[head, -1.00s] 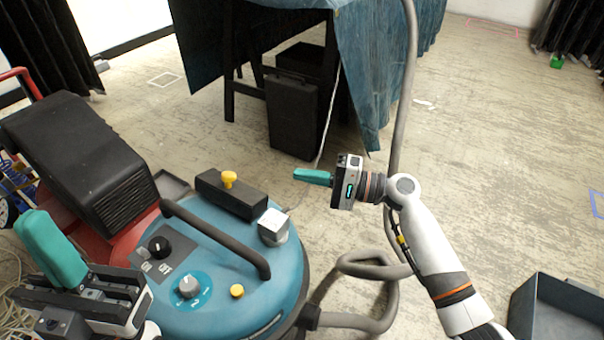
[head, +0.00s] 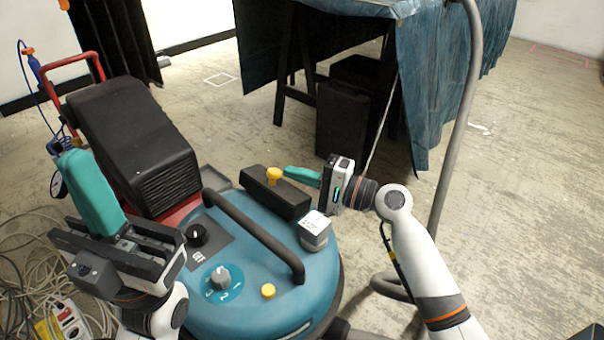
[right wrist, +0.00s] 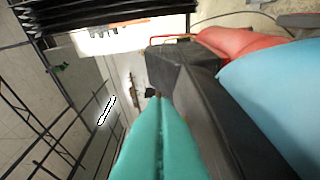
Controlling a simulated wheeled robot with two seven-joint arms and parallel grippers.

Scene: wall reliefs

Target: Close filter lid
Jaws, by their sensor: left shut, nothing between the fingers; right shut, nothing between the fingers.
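The blue round vacuum machine (head: 250,290) fills the lower middle of the head view. A dark long box-like part with a yellow knob (head: 274,176), likely the filter lid (head: 290,202), stands on its top at the back. It looks raised above the blue surface. My right gripper (head: 288,171) is shut and empty, its teal fingertips just behind the knob; contact cannot be told. In the right wrist view its teal fingers (right wrist: 158,130) are together beside a dark panel (right wrist: 215,120), likely the lid. My left gripper (head: 72,160) is shut and empty, at the left.
A grey hose (head: 458,120) rises at the right. A red and black machine (head: 130,150) stands at the left, with cables (head: 40,240) on the floor. A draped table is behind.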

